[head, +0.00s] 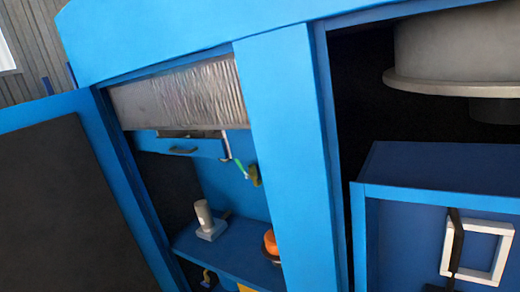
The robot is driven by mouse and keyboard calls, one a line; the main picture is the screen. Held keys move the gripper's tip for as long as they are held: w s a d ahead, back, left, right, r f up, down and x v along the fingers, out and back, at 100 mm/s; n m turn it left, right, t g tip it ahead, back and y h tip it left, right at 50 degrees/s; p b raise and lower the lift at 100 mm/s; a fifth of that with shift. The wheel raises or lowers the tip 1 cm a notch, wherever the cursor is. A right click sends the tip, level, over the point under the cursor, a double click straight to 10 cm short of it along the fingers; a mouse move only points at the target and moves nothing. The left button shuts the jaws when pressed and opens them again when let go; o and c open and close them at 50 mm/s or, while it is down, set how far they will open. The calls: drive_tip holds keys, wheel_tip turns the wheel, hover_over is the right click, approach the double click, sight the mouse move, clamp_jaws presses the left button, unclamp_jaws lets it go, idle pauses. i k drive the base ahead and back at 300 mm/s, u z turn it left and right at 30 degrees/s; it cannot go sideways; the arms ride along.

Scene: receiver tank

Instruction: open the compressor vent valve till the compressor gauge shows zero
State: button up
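I cannot make out the compressor gauge or its dial in the head view. A small yellow-green fitting (253,174) hangs inside the left opening of the blue cabinet, under a grey ribbed part. It is too small to tell whether it is the vent valve. A small yellow and dark part (208,278) sits low in the same opening; I cannot tell what it is. My gripper is not in view.
A blue post (285,150) divides the openings. A dark-panelled door (70,210) stands at left. A shelf (240,250) holds a grey-white object (207,221) and an orange one (271,243). A blue box (405,230) with a white square frame (503,250) is at right.

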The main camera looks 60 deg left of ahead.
sight(247, 177)
drive_tip(key=u, duration=0.05)
drive_tip(key=k, duration=1.6)
drive_tip(key=u, duration=1.4)
drive_tip(key=i, duration=1)
drive_tip(key=z, duration=0.05)
